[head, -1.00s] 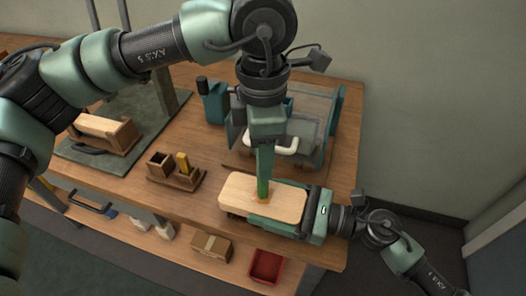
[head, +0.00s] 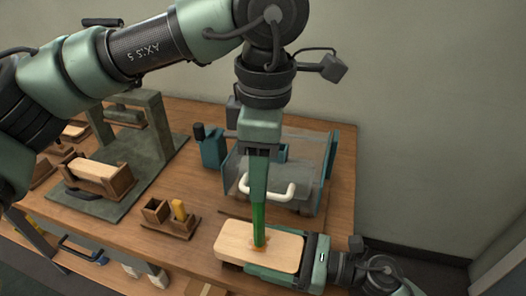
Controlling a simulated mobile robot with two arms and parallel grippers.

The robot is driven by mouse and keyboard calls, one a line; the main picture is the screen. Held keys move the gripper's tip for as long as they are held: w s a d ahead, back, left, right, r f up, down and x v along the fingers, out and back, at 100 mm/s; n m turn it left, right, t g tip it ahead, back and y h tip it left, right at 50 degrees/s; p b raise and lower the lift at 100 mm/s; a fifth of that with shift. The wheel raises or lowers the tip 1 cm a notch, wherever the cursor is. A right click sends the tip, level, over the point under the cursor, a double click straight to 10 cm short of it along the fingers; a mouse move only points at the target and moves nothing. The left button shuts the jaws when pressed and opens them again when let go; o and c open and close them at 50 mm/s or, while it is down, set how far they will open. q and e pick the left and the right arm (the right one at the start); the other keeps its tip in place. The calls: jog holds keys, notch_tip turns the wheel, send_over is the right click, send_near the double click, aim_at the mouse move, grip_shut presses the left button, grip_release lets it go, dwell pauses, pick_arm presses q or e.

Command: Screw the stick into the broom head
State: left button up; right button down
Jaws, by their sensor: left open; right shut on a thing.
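The broom head (head: 270,238) is a pale wooden block lying flat at the front right of the bench in the head view. A bright green stick (head: 258,225) stands upright with its lower end at an orange-rimmed spot on the block's top. How deep it sits is hidden. My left gripper (head: 258,203) points straight down over the stick, its jaws open around the stick's upper part; the gap between the fingers is hard to see. My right gripper (head: 262,262) reaches in from the right, low down, and is shut on the broom head.
A clear-walled machine with a white handle (head: 268,190) stands just behind the broom head. A teal container (head: 212,146) is beside it. A small wooden holder (head: 168,224) with a yellow piece is to the left. A green press frame (head: 158,128) stands farther left.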

pick_arm(q)
notch_tip(320, 180, up, 7)
jog(key=m, duration=0.6)
jog(key=shift+s+d+f+t+y, duration=0.15)
jog(key=shift+s+d+t+y, duration=0.2)
jog(key=shift+s+t+y, duration=0.1)
jog(key=shift+f, duration=0.1)
notch_tip(320, 180, down, 12)
jog(key=w+a, duration=0.1)
jog(key=shift+a, duration=0.2)
jog(key=shift+w, duration=0.1)
grip_shut()
jog(key=shift+c, duration=0.2)
grip_release()
jog(key=shift+r, duration=0.2)
